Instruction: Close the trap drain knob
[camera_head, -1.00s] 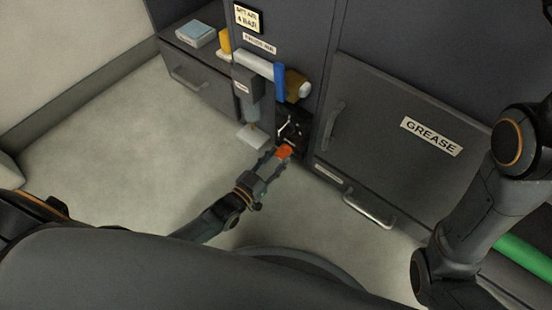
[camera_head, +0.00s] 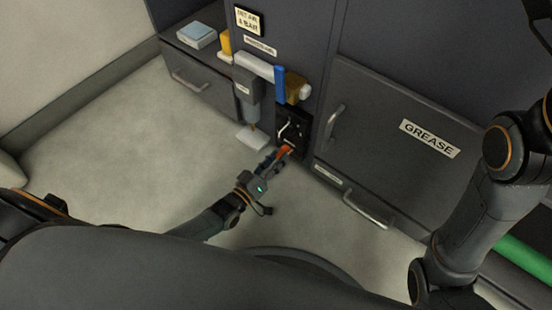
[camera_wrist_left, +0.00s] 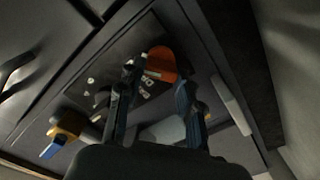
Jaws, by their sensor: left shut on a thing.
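The orange trap drain knob (camera_head: 286,149) sits on a dark panel (camera_head: 293,128) low on the cabinet. My left gripper (camera_head: 279,157) reaches it from the front and is shut on it, partly hiding it. In the left wrist view the knob (camera_wrist_left: 161,64) shows at the tips of my two fingers (camera_wrist_left: 158,84), one on each side. Small white lettering shows on the panel beside the knob. My right arm stands at the right of the head view, and its gripper is out of sight.
A grey cylinder (camera_head: 246,98) hangs left of the panel under a pipe with a blue lever (camera_head: 280,84). A white pad (camera_head: 252,138) lies below it. The GREASE door (camera_head: 400,150) with its handles is close on the right. Open floor (camera_head: 120,140) lies left.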

